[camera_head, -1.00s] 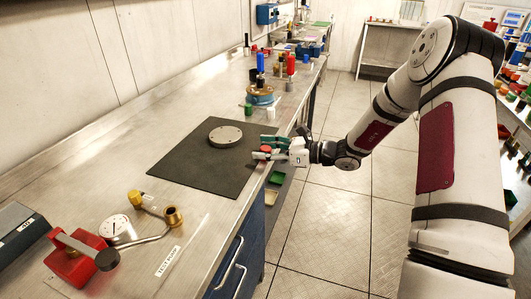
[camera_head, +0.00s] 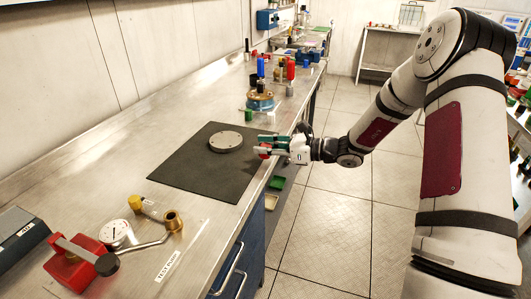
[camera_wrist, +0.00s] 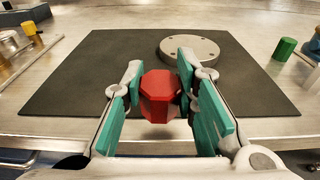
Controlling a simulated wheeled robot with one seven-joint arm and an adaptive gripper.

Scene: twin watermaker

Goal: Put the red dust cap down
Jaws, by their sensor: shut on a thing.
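The red dust cap (camera_wrist: 159,92) is between the two fingers of my gripper (camera_wrist: 160,88) in the wrist view. My gripper is shut on it. In the head view my gripper (camera_head: 265,146) is at the right edge of the dark mat (camera_head: 190,183), and the red cap (camera_head: 264,152) shows as a small patch at the fingertips. The mat also shows in the wrist view (camera_wrist: 75,88), behind the cap. Whether the cap touches the mat or bench edge I cannot tell.
A grey round flange (camera_head: 226,141) lies on the mat. A brass fitting with a gauge (camera_head: 115,232) and a red test pump (camera_head: 76,265) sit at the near left. Coloured bottles and a blue-based fitting (camera_head: 260,101) stand beyond. The left half of the mat is clear.

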